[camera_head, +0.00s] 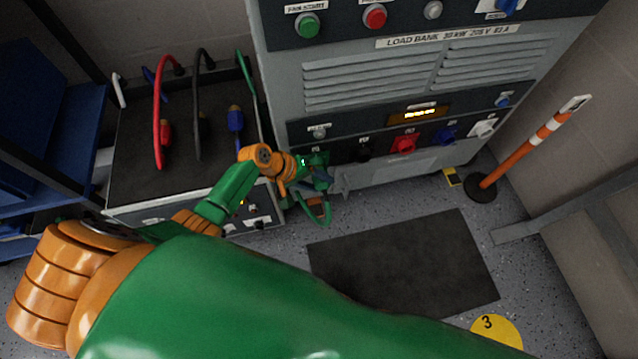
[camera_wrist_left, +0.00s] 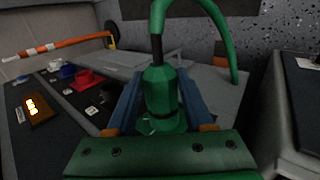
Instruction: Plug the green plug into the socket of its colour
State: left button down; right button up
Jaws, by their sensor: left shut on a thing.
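My left gripper (camera_head: 316,178) is at the left end of the socket row on the load bank's lower front. In the wrist view its two blue fingers (camera_wrist_left: 160,108) are shut on the green plug (camera_wrist_left: 160,88), one on each side. The plug's green cable rises from its back and curves over to the right. A wider green piece (camera_wrist_left: 163,124) shows directly at the plug's front, between the fingers. It looks like the green socket, but I cannot tell whether the plug is seated in it. In the head view the gripper mostly hides this spot. My right gripper is not in view.
Black (camera_head: 362,154), red (camera_head: 404,146), blue (camera_head: 445,136) and white (camera_head: 483,128) sockets continue rightward on the load bank (camera_head: 370,75). A dark cabinet (camera_head: 135,190) with red, black and blue cables stands left. An orange-white post (camera_head: 535,140) stands right. The floor mat (camera_head: 400,262) is clear.

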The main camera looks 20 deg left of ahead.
pick_arm(q)
jog(key=shift+w+a, duration=0.15)
jog(key=shift+w, duration=0.05)
grip_release()
dwell(0.3)
